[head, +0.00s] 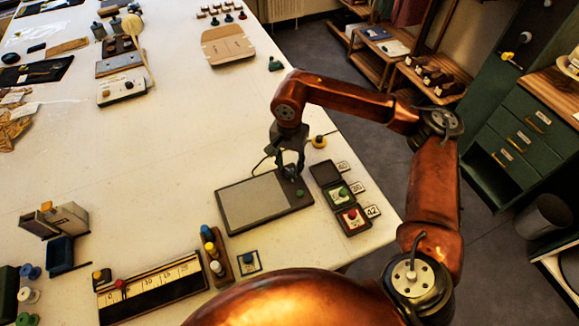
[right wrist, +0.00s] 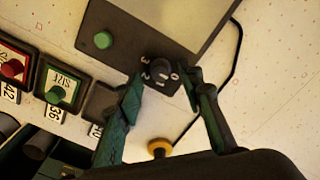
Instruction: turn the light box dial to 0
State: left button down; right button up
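The light box (head: 233,206) is a flat dark-framed panel with a grey surface, lying on the white table; its corner shows in the right wrist view (right wrist: 172,15). Its small black dial (right wrist: 158,70) sits on the frame, with pale numbers around it, a 0 on its right side. I cannot tell which number the dial points to. A green button (right wrist: 103,40) is on the same frame. My right gripper (head: 290,172) points down over this end of the box. In the right wrist view its open fingers (right wrist: 164,85) are either side of the dial; contact is unclear. My left gripper is out of view.
Dark trays with a green knob (head: 343,192) and a red knob (head: 352,214) and number tags stand right of the box. A yellow knob (head: 319,141) is behind the gripper. A black cable (right wrist: 236,75) runs beside the box.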

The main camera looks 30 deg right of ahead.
aim_at(289, 171)
notch_tip(289, 171, up, 11)
dwell(0.3)
jog(key=shift+f, duration=0.15)
